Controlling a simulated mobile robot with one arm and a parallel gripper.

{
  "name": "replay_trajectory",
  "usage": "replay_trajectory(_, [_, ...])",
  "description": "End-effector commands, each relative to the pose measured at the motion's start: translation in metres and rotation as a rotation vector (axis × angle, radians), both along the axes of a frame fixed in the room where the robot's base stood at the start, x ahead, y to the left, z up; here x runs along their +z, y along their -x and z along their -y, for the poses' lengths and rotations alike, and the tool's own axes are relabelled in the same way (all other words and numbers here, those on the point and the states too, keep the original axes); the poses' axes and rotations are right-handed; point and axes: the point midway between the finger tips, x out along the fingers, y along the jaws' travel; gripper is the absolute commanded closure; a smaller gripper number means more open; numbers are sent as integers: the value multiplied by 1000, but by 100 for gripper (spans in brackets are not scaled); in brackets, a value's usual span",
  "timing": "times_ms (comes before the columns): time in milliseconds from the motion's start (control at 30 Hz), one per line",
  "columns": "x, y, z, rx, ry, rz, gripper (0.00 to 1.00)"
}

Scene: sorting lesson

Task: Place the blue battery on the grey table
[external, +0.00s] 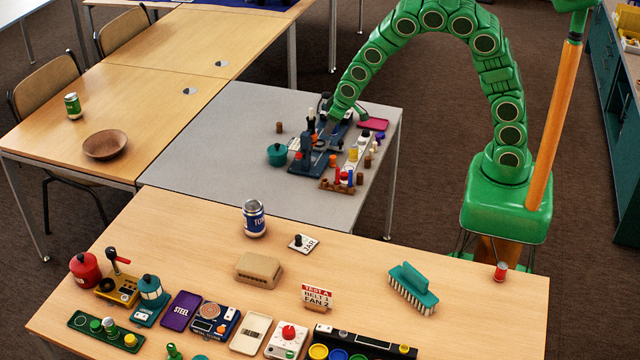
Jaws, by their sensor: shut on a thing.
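The grey table (215,140) stands in the middle, with a crowded group of small things on its right half. My gripper (322,114) is low over the far part of that group, beside a dark blue device (313,158). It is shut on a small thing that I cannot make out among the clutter. I cannot pick out the blue battery for certain; the fingers and nearby parts hide details there.
A teal pot (278,155), a pink tray (373,124) and a rack of coloured pegs (345,180) crowd the grey table. Its left half is clear. The front wooden table (190,235) holds a blue can (254,219), a teal brush (412,289) and several devices.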

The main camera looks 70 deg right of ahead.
Motion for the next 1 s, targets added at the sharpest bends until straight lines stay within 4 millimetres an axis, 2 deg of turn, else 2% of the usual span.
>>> replay_trajectory(167, [-2,1,2,17,-3,-1,100])
replay_trajectory(367, [-9,4,12,120,-12,-5,100])
replay_trajectory(1000, [-40,26,63,654,-36,-39,100])
